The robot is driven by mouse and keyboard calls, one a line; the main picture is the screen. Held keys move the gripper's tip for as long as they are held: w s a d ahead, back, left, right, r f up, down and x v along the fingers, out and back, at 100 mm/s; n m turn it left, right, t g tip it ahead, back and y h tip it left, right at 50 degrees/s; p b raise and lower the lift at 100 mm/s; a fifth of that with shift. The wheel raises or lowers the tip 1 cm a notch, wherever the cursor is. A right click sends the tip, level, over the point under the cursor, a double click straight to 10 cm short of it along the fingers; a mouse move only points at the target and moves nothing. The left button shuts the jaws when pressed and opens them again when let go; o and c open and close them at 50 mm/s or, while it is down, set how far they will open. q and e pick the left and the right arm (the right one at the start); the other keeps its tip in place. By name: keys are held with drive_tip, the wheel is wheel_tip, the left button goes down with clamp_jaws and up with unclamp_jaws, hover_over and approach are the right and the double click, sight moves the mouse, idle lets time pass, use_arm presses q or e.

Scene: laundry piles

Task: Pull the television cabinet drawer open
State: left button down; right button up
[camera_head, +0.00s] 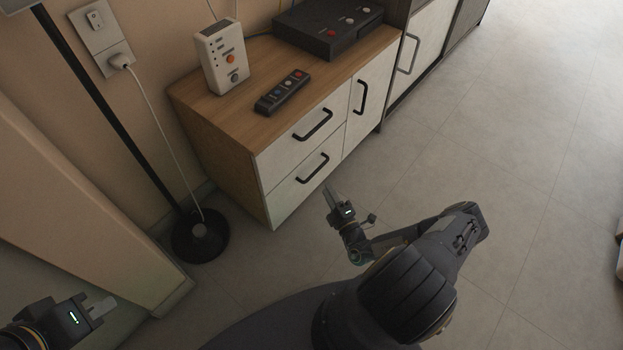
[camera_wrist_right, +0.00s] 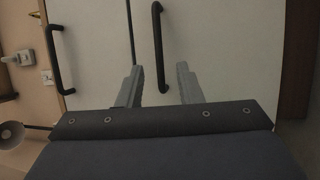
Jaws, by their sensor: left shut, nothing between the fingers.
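The wooden television cabinet (camera_head: 215,148) has two white drawers on its left side, both closed. The upper drawer (camera_head: 290,146) and the lower drawer (camera_head: 290,198) each carry a black bar handle. My right gripper (camera_head: 329,190) is open and empty, just in front of the lower drawer. In the right wrist view, the lower drawer's handle (camera_wrist_right: 158,45) appears between the two spread fingers, with no visible contact; the upper drawer's handle (camera_wrist_right: 53,57) is to the left. My left gripper (camera_head: 102,306) is shut and empty, low at the left, far from the cabinet.
A white box device (camera_head: 222,58), a remote (camera_head: 282,92) and a black box (camera_head: 328,30) stand on the cabinet. A cabinet door with a vertical handle (camera_head: 360,97) adjoins the drawers. A black lamp base (camera_head: 200,238) is on the floor at left. Floor right of the cabinet is clear.

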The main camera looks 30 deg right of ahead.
drive_tip(key=w+r+b, duration=0.1)
drive_tip(key=w, duration=0.6)
drive_tip(key=shift+w+r, duration=0.2)
clamp_jaws()
